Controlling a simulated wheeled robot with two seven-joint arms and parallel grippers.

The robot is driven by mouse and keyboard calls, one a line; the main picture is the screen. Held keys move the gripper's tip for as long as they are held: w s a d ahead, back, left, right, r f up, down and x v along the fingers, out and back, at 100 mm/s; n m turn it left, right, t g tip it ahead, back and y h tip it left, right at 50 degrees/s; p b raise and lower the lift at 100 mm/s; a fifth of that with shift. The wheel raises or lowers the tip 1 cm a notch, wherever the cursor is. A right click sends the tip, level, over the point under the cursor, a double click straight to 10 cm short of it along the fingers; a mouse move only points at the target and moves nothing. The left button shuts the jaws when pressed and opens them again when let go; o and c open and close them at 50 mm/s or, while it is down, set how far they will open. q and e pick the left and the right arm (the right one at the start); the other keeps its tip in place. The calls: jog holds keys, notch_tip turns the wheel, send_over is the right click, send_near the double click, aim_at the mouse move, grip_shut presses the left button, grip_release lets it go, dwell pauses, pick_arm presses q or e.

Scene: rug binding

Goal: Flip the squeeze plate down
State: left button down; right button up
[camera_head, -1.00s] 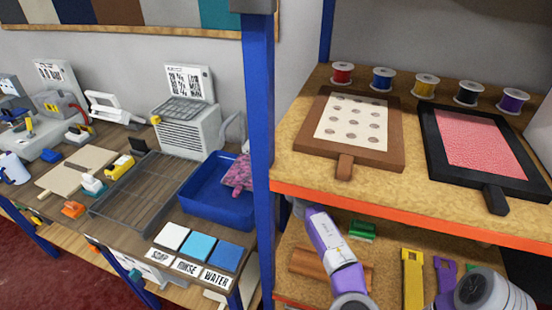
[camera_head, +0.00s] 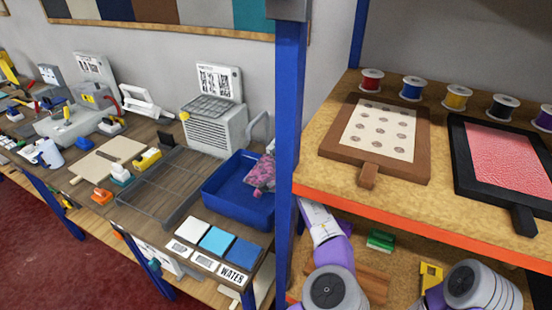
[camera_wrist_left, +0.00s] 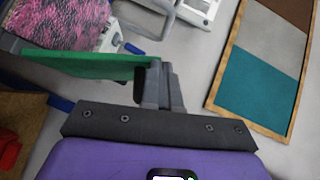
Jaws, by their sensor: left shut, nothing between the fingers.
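In the left wrist view my left gripper (camera_wrist_left: 160,88) is shut and empty, its dark fingers close together. A flat green panel (camera_wrist_left: 85,65) stands edge-on just left of the fingers; whether they touch it I cannot tell, nor whether it is the squeeze plate. A pink and black rug piece (camera_wrist_left: 60,22) lies beyond the panel. In the head view the rug (camera_head: 262,176) hangs at the right side of the blue tub (camera_head: 232,205), partly hidden by the blue post. My left forearm rises behind the shelf edge, and its gripper is mostly hidden. My right gripper is out of view.
The blue post (camera_head: 288,130) and the orange-edged shelf (camera_head: 420,222) stand close to my left arm. A grey ribbed box (camera_head: 212,125) is behind the tub. Soap, rinse and water tiles (camera_head: 216,240) lie in front. A wire-like tray (camera_head: 160,190) is left of it.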

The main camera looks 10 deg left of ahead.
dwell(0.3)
pick_arm(q)
jog(key=w+d+r+v, duration=0.1)
jog(key=v, duration=1.1)
jog(key=shift+d+r+b, duration=0.4)
jog(key=shift+d+b, duration=0.05)
jog(key=shift+d, duration=0.15)
